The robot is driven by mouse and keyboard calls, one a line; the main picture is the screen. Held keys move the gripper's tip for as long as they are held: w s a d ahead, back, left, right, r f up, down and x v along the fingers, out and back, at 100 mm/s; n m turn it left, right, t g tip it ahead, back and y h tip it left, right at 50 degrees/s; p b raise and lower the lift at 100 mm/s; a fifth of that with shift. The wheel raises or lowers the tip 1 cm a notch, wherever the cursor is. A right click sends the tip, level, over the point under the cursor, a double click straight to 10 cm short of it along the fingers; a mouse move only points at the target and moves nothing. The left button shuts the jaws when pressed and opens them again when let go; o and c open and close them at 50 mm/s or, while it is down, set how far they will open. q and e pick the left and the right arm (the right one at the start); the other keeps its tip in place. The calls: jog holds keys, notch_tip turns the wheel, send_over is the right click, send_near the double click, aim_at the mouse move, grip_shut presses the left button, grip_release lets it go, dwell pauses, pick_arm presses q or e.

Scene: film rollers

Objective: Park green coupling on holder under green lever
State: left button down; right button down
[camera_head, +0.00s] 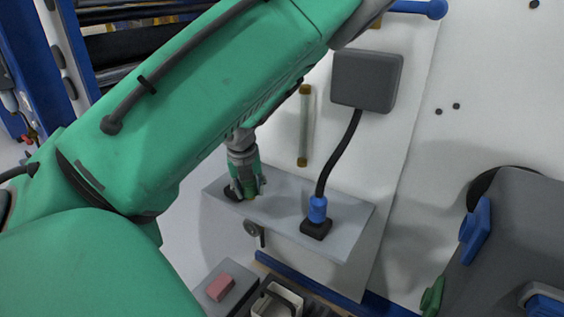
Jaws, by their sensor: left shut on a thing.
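My left gripper (250,188) is at the left end of a grey shelf-like panel, pointing down, with my green left arm above it. It is shut on a small green piece, which I take for the green coupling (249,196); fingers and coupling are hard to tell apart. A dark holder or socket (233,194) shows beside the fingertips, and I cannot tell whether the coupling touches it. A green lever (432,297) is at the lower right on a dark grey machine part. My right gripper is not in view.
A blue coupling (317,209) with a black hose stands in a black holder (316,229) on the grey panel (278,214). The hose rises to a grey box (367,80). A blue lever (475,236) is at right. A pinkish button (221,287) is below.

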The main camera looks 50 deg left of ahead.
pick_arm(q)
jog(key=a+r+m+t+y, duration=0.1)
jog(key=a+r+m+t, duration=0.1)
jog(key=a+r+m, duration=0.4)
jog(key=shift+n, duration=0.9)
jog(key=shift+s+a+x, duration=0.1)
jog(key=shift+s+x, duration=0.1)
jog(key=shift+x, duration=0.9)
jog(key=shift+s+a+x, duration=0.1)
jog(key=shift+s+x, duration=0.1)
jog(key=shift+x, duration=0.9)
jog(key=shift+s+a+x, duration=0.15)
jog(key=shift+s+x, duration=0.05)
jog(key=shift+x, duration=0.9)
jog(key=shift+f, duration=0.15)
jog(key=shift+s+p, duration=0.1)
jog(key=shift+p, duration=0.6)
jog(key=shift+f+b, duration=0.3)
jog(key=shift+f, duration=0.15)
jog(key=c, duration=1)
grip_release()
jog(key=shift+d, duration=0.1)
